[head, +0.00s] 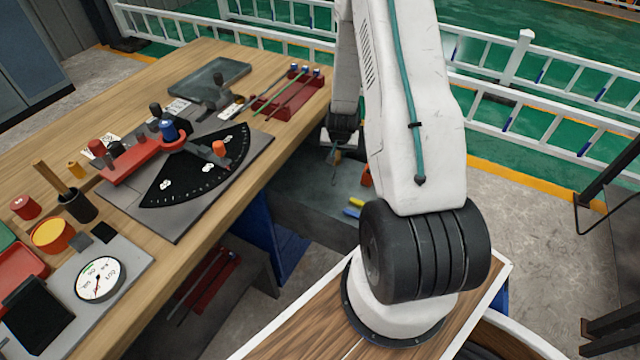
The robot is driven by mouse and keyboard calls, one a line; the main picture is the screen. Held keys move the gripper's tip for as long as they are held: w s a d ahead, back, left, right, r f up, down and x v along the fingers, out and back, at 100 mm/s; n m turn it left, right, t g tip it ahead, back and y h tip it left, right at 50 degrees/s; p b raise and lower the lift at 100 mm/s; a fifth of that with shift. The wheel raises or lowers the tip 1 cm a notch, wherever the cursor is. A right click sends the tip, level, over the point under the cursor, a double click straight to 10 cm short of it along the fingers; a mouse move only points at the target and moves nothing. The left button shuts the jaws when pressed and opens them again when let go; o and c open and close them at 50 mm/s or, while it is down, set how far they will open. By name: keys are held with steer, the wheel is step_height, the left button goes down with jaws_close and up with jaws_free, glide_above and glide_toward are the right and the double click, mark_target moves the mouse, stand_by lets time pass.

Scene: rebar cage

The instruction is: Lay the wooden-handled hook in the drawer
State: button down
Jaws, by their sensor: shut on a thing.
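My gripper (338,147) is small in the head view, partly hidden behind my white arm, and hangs over the open drawer beside the workbench. It is shut on the wooden-handled hook (337,157); a bit of tan handle and a thin dark rod pointing down show below the jaws. The drawer (305,200) is a dark grey open tray below the bench top. Whether the hook touches the drawer floor I cannot tell. My arm covers the drawer's right part.
A yellow-and-blue handled tool (353,209) and an orange item (366,175) show in the drawer area. The bench (230,210) holds a dial plate, a gauge (101,279) and a red rack (290,95) near the drawer. The drawer's left part looks bare.

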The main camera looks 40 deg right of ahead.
mark_target(337, 160)
steer(key=f, duration=0.5)
steer(key=shift+w+f, duration=0.1)
steer(key=shift+w, duration=0.15)
steer(key=shift+f, duration=2.45)
steer(key=c, duration=1.2)
jaws_free()
steer(key=v, duration=1.2)
